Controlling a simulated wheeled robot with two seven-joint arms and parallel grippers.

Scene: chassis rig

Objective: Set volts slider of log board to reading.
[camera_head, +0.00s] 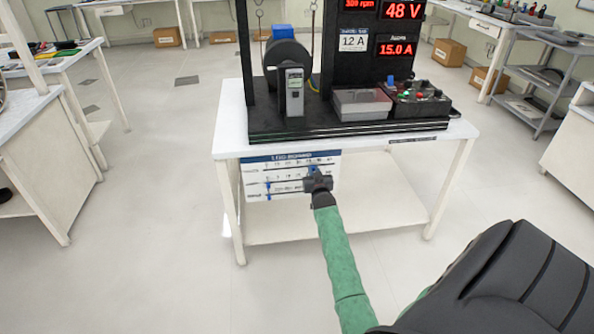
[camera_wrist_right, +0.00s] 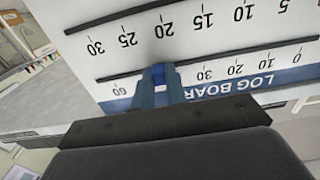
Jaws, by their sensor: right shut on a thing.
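The log board (camera_head: 256,172) is a white panel with a blue title band, hanging on the front of the table. My right gripper (camera_head: 314,172) is at its right part, shut on a blue slider knob. In the right wrist view the board is upside down, and the gripper (camera_wrist_right: 160,90) holds the blue slider (camera_wrist_right: 159,74) on the 0–60 scale, between the 60 and 30 marks. The fingers hide the labels there, so its exact setting cannot be read. The upper red display (camera_head: 403,10) reads 48 V. My left gripper is not in view.
The table (camera_head: 228,143) carries a black rig with a motor, a grey tray (camera_head: 361,104) and a lower display (camera_head: 397,49) reading 15.0 A. Two more blue sliders show at the board's left. The floor is clear on both sides of the table.

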